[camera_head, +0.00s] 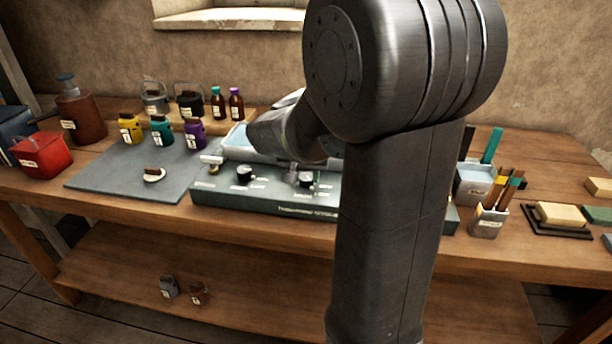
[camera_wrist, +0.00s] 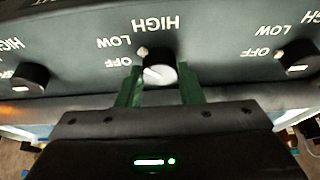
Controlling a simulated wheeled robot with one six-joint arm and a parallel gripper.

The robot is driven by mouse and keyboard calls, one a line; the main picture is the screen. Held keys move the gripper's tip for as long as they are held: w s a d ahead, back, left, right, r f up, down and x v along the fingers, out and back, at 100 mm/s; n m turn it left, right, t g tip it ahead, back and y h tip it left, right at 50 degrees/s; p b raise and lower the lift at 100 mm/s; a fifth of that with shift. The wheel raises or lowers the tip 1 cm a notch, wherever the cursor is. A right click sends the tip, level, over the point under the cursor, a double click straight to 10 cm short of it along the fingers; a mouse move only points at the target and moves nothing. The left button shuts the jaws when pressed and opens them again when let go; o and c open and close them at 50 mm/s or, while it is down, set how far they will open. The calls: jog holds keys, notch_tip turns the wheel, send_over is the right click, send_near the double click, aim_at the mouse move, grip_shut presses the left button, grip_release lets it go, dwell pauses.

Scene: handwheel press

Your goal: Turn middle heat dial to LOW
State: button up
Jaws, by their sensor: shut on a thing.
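The teal-grey heating unit (camera_head: 270,202) stands on the bench with black dials on its sloped front. In the wrist view the middle dial (camera_wrist: 160,68) sits between the green fingers of my gripper (camera_wrist: 158,84), which is shut on it. Its labels OFF, LOW and HIGH appear upside down around it. A small pale mark shows at the dial's edge near LOW; the exact pointer direction is hard to tell. The neighbouring dials (camera_wrist: 30,77) and (camera_wrist: 298,58) stand free on either side. In the head view my arm hides the unit's right part and my fingertips.
A grey mat (camera_head: 120,176) with yellow, teal and purple bottles lies left of the unit. A red box (camera_head: 42,155) stands at far left. A brush cup (camera_head: 488,222) and a soap tray (camera_head: 556,222) stand right. The bench's front strip is clear.

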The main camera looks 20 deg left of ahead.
dwell(0.3)
jog(key=o, duration=1)
jog(key=shift+c, duration=0.2)
jog(key=p+v, duration=0.1)
jog(key=v, duration=1.3)
jog(key=shift+f, duration=0.15)
jog(key=b+x, duration=0.1)
jog(key=x, duration=1.2)
jog(key=shift+w+f, duration=0.2)
jog(key=shift+f, duration=0.1)
